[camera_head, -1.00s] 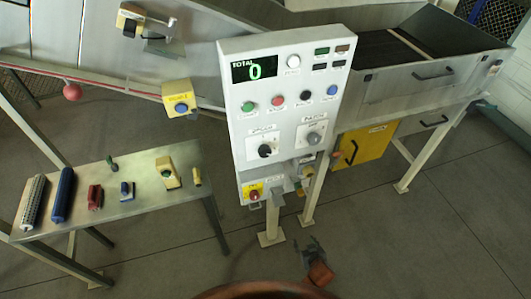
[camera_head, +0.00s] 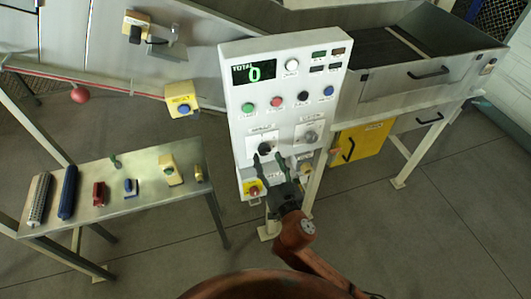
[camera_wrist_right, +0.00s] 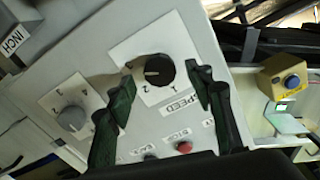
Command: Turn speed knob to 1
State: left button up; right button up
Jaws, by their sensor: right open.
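The speed knob is a round black dial on a white plate of the upright white control panel (camera_head: 235,120); it shows in the head view (camera_head: 266,147) and in the right wrist view (camera_wrist_right: 160,70), with "SPEED" printed beside it. A pale pointer mark shows at its lower left in the wrist view; which number it meets is hard to tell. My right gripper (camera_head: 269,160) is open in front of the panel just below the knob. In the wrist view its dark fingers (camera_wrist_right: 164,82) stand on either side of the knob, apparently not touching it. My left gripper is out of view.
A grey knob (camera_head: 310,137) sits right of the speed knob. Buttons line the panel above, including green (camera_head: 248,107) and red (camera_head: 277,102). A red stop button (camera_head: 253,189) sits low on the panel. A metal table (camera_head: 140,197) with several small parts stands left.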

aim_at(265, 152)
jog(key=shift+x, duration=1.6)
jog(key=c, duration=1.2)
